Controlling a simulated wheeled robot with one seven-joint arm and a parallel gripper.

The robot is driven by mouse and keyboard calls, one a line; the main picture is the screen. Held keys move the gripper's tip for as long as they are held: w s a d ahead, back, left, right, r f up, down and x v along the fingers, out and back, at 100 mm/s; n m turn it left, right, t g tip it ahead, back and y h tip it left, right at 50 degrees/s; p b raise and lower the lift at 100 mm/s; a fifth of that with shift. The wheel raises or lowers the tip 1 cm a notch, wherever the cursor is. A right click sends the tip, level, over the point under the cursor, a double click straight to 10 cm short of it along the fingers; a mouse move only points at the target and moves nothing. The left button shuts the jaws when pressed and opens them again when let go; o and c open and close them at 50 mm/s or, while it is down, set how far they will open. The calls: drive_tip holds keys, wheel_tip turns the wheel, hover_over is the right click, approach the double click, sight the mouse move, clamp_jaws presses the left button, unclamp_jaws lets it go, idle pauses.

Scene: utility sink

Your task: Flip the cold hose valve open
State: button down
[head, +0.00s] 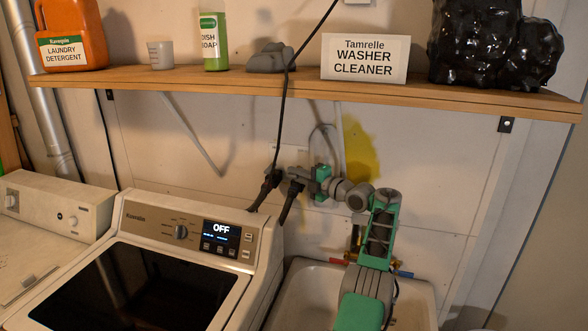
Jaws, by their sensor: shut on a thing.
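My gripper (290,181) is at the hose connections on the wall behind the washer, reaching in from the right. Its jaws are shut on the small valve there, which I take to be the cold hose valve; the jaws and wrist hide its handle. Two dark hose ends (289,205) hang just below and left of the jaws, close together. I cannot read from this view how far the valve is turned or see any colour mark on it.
A wooden shelf (200,79) with bottles and a washer cleaner box (365,58) runs above. A black cable hangs down to the hoses. The washer (225,208) stands at left. My arm passes over the sink (308,290), near red and blue taps (405,273).

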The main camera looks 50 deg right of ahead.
drive_tip(key=shift+s, duration=0.1)
drive_tip(key=c, duration=2)
unclamp_jaws()
drive_tip(key=shift+o, duration=1)
drive_tip(key=shift+s+r, duration=0.1)
drive_tip(key=shift+s, duration=0.15)
drive_tip(key=shift+w, duration=0.15)
drive_tip(key=shift+f+b, duration=0.2)
drive_tip(key=shift+b, duration=0.15)
drive_tip(key=s+b, duration=0.4)
drive_tip(key=s, duration=0.4)
drive_tip(key=shift+d+b, duration=0.35)
